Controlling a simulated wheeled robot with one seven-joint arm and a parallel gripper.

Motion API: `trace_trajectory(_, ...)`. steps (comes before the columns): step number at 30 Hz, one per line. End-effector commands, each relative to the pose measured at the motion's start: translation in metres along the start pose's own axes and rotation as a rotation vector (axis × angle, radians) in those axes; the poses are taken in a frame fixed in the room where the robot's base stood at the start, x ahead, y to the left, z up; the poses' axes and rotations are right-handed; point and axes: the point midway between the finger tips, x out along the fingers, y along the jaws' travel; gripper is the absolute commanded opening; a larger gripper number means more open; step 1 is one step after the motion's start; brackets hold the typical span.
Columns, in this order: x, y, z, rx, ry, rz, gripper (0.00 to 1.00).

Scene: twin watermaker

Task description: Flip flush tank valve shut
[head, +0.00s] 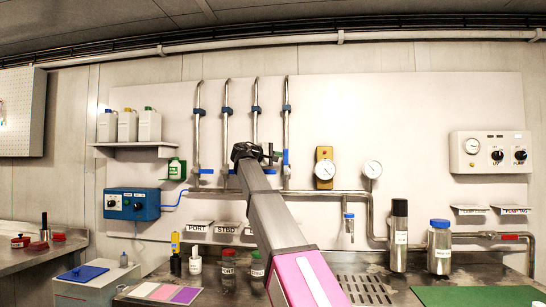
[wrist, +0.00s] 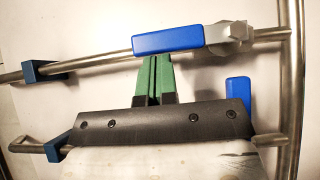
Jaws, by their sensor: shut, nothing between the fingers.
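A blue valve lever (wrist: 168,40) lies along a steel pipe in the wrist view, joined to a grey valve body (wrist: 232,35). In the head view this lever (head: 286,157) stands upright along the rightmost vertical pipe. My gripper (wrist: 155,57) has its green fingers shut together, with nothing between them. The fingertips are right at the lever's long edge; I cannot tell whether they touch it. A second blue lever (wrist: 238,90) sticks out across the neighbouring pipe, partly hidden behind my gripper. No label shows which valve is the flush tank's.
Another blue lever (head: 206,171) sits crosswise on a pipe further left. Two gauges (head: 325,170) (head: 373,169) are right of the pipes. A blue box (head: 132,204) is on the wall at left. Bottles, including a steel one with a blue cap (head: 440,250), stand on the bench below.

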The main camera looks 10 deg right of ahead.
Motion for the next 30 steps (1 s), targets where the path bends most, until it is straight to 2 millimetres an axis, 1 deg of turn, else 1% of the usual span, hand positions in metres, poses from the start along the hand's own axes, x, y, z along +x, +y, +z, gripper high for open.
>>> trace_trajectory(10,0.0,0.001,0.0,0.004,0.0,-0.004,0.0)
trace_trajectory(22,0.004,0.003,0.004,0.055,0.0,-0.055,0.0)
trace_trajectory(30,0.011,0.007,0.011,0.137,-0.001,-0.135,0.0)
